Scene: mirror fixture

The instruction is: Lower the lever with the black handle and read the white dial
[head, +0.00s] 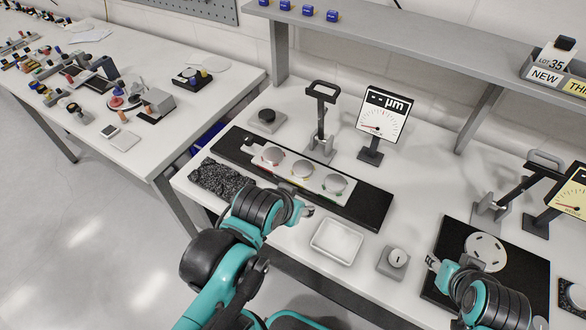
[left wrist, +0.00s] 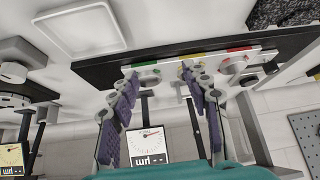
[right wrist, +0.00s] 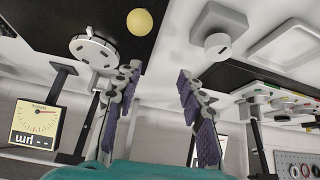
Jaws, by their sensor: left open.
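The lever with the black handle (head: 322,92) stands raised behind the black fixture base, left of the white dial. The white dial (head: 383,118) stands on a short post; its readout shows dashes and "µm", and its red needle lies at the lower left. It also shows upside down in the left wrist view (left wrist: 150,145). My left gripper (head: 308,211) is open and empty, in front of the fixture and apart from the lever. My right gripper (head: 433,263) is open and empty, beside the right-hand black base.
A black base (head: 375,209) carries a plate with several round discs (head: 302,168). A white tray (head: 336,241) and grey block (head: 393,260) lie in front. At right stand a grey-handled lever (head: 546,160) and yellow dial (head: 574,196). A shelf (head: 400,28) overhangs the back.

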